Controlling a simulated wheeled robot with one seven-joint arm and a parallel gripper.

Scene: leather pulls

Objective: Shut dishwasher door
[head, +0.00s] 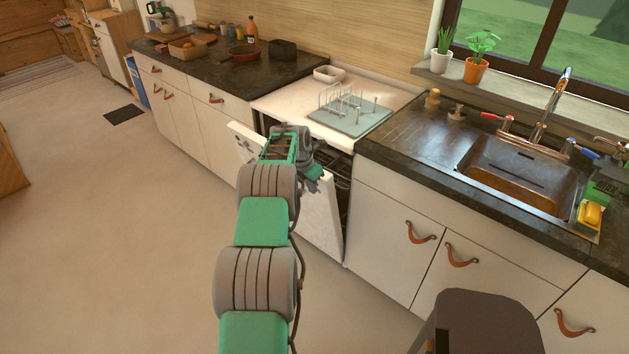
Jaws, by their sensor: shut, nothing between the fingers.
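The white dishwasher door (321,222) hangs partly open, tilted outward from the cabinet front below a white counter section. A dark gap with part of a rack (342,168) shows behind it on the right. My green and grey arm reaches forward across the middle of the view. My gripper (314,184) is at the door's upper part, in front of the opening, and looks shut and empty. Whether it touches the door I cannot tell. My arm hides the middle of the door.
A drying rack on a mat (352,112) and a white dish (328,74) sit above the dishwasher. A sink (520,172) and cabinets with leather pulls stand to the right. A dark stool (485,322) is at the lower right. The floor (120,240) at left is clear.

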